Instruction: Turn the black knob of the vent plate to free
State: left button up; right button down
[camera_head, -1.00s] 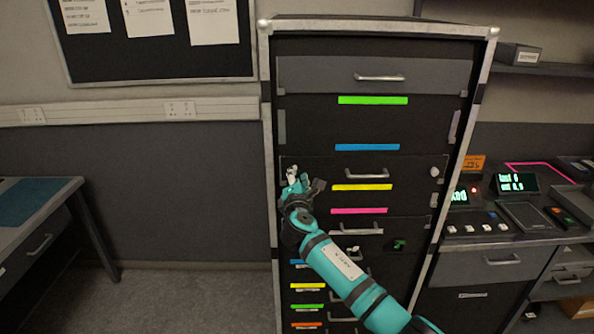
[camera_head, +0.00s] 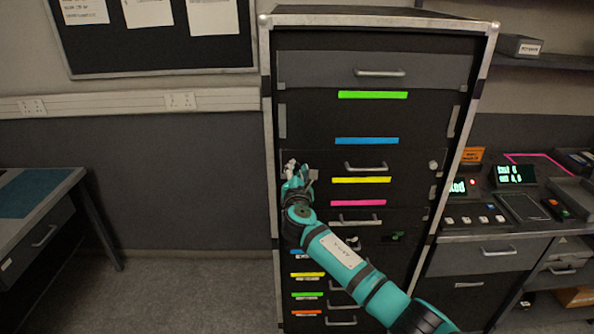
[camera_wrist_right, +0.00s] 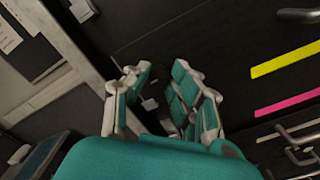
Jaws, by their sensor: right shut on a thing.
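The vent plate appears to be the dark panel (camera_head: 408,173) with a bar handle, in the upper half of the tall rack. My right gripper (camera_head: 291,172) is at the left edge of this panel, its arm reaching up from the lower right. In the right wrist view its fingers (camera_wrist_right: 152,92) are closed in around a small part at the panel. I take this to be the black knob, which the fingers mostly hide; its pointing cannot be read. A pale round knob (camera_head: 433,165) sits at the panel's right end. My left gripper is not in view.
The rack's pale metal frame edge (camera_head: 268,130) runs close to the left of my gripper. A bar handle (camera_head: 365,167) and a yellow strip (camera_head: 361,180) are to its right. A desk (camera_head: 40,205) stands at the left and a control console (camera_head: 500,215) at the right.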

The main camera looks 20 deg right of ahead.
jog(key=c, duration=1.1)
grip_release()
jog(key=shift+f, duration=0.1)
jog(key=shift+c, duration=0.2)
jog(key=v, duration=1.2)
